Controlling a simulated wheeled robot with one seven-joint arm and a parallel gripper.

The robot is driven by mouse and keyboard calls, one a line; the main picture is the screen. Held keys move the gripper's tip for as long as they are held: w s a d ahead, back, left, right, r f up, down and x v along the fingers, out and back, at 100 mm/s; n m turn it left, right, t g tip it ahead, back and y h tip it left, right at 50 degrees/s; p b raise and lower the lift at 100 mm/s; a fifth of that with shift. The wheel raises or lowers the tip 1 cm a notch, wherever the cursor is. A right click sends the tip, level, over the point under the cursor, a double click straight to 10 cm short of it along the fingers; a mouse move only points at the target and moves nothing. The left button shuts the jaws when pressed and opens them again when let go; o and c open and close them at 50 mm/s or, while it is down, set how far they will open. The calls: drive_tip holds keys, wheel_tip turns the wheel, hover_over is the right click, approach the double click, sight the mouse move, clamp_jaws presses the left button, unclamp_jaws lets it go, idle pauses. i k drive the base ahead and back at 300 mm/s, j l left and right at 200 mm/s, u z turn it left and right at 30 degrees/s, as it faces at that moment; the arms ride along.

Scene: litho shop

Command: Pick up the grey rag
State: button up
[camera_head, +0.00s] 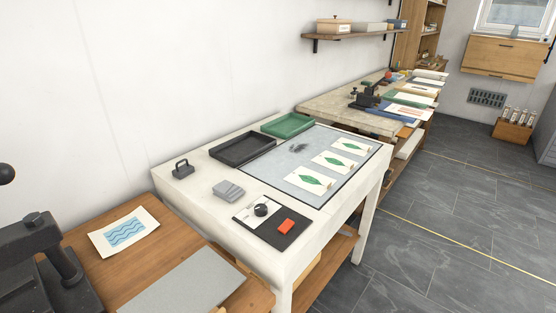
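A grey folded cloth, which looks like the grey rag (228,191), lies flat on the white table (185,202), left of the middle of the view. It is beside a dark mat and in front of a black tray. Nothing covers it. My gripper is not in view.
On the white table are a black tray (242,149), a green tray (287,125), a dark handled block (182,169), a grey slab (296,173) with leaf prints, and a dark mat (262,236) with a black knobbed tool and red block. A wooden table (149,252) adjoins it.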

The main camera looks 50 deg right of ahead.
sight(228, 191)
drive_tip(key=i+l+u, duration=0.25)
drive_tip(key=l, duration=0.2)
drive_tip(key=i+l+u, duration=0.1)
drive_tip(key=l+u, duration=0.15)
drive_tip(key=l, duration=0.15)
drive_tip(key=i+l+u, duration=0.1)
drive_tip(key=l+u, duration=0.2)
drive_tip(key=l, duration=0.2)
drive_tip(key=l+u, duration=0.25)
drive_tip(key=l, duration=0.25)
drive_tip(key=i, duration=0.05)
